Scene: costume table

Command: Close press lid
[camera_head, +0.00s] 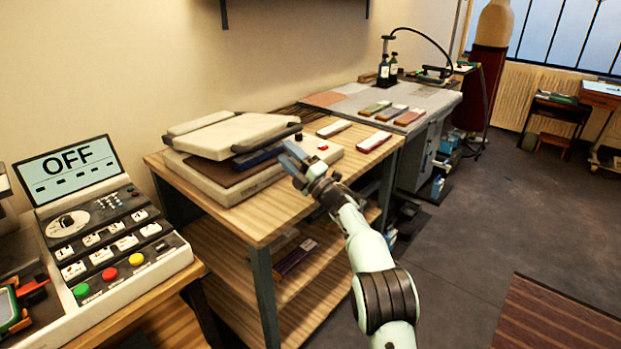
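The press stands on the wooden table. Its pale lid (232,136) is tilted, raised above the base at the near side, with a gap between them. A dark bar handle (266,138) runs along the lid's right edge. The pale base (226,194) has a brown pad and a red button (322,146) at its right. My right gripper (283,153) is at the right end of the press, just right of and below the handle. Its two fingers look apart, with nothing visible between them. Whether it touches the press is unclear. My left gripper is out of view.
A control console (105,255) with an OFF screen stands at the left. Two small blocks (374,141) lie right of the press. A grey workbench (430,98) with bottles and several blocks is behind. Open floor (490,220) lies to the right.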

